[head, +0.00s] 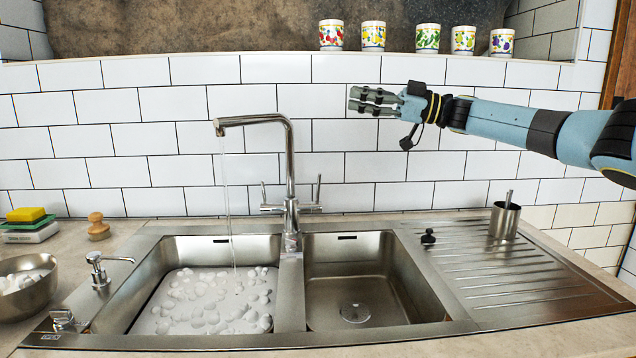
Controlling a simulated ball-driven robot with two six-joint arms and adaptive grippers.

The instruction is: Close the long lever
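The steel faucet (290,175) stands behind the divider between the two sink basins. Its spout points left, and a thin water stream (228,215) falls into the left basin. Two upright levers rise from its base: the right lever (317,190) looks a little longer than the left lever (264,194). Both look roughly vertical. My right gripper (356,100) is in front of the tiled wall, above and to the right of the faucet, fingers pointing left. A narrow gap shows between the fingers, and nothing is held. It touches neither lever. My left gripper is out of view.
The left basin (150,300) holds water and many pale pebbles; the right basin (395,300) is empty. A soap dispenser (98,270), steel bowl (35,293), brush (98,228) and sponges (27,216) are at left. A steel cup (505,220) stands on the drainboard; several patterned cups (372,36) line the ledge.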

